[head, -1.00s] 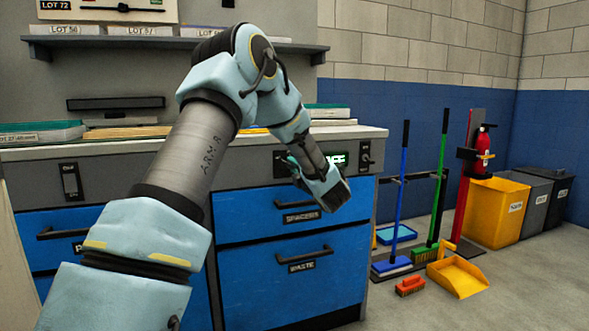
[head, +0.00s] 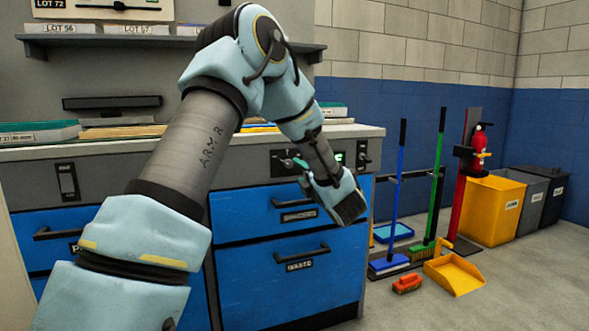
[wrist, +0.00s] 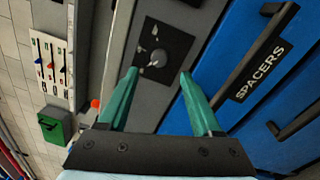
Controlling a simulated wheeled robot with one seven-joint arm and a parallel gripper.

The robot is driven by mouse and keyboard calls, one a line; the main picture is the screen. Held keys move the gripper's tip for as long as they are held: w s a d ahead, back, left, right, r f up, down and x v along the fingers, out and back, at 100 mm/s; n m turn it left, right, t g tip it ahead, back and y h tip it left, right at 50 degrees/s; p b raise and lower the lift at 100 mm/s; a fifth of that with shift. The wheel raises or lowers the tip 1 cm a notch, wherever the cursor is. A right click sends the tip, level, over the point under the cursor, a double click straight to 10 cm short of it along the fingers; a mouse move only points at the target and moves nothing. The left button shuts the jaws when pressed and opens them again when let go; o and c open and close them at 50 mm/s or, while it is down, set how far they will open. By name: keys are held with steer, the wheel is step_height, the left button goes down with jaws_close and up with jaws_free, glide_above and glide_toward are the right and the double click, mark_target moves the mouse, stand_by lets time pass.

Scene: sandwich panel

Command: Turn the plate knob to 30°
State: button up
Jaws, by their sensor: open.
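The round grey knob (wrist: 157,58) sits on a square black plate (wrist: 172,43) in the grey front panel, with small pale marks around it. My gripper (wrist: 159,73) is open, its two teal fingers spread to either side of the knob in the wrist view. They look apart from it, and nothing is between them. In the head view my gripper (head: 293,163) is in front of the dark control plate (head: 281,156) below the worktop. The knob cannot be made out there, and its exact angle is too small to read.
Blue drawers lie just below, with the SPACERS handle (wrist: 252,62) close to one finger. A green display (head: 339,158) and a switch (head: 363,155) are to the right on the panel. Brooms (head: 397,190) and a yellow bin (head: 491,208) stand on the floor at right.

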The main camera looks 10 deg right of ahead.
steer(key=s, duration=0.3)
steer(key=shift+s+d+f, duration=0.1)
steer(key=shift+s+d, duration=0.2)
steer(key=shift+s, duration=0.1)
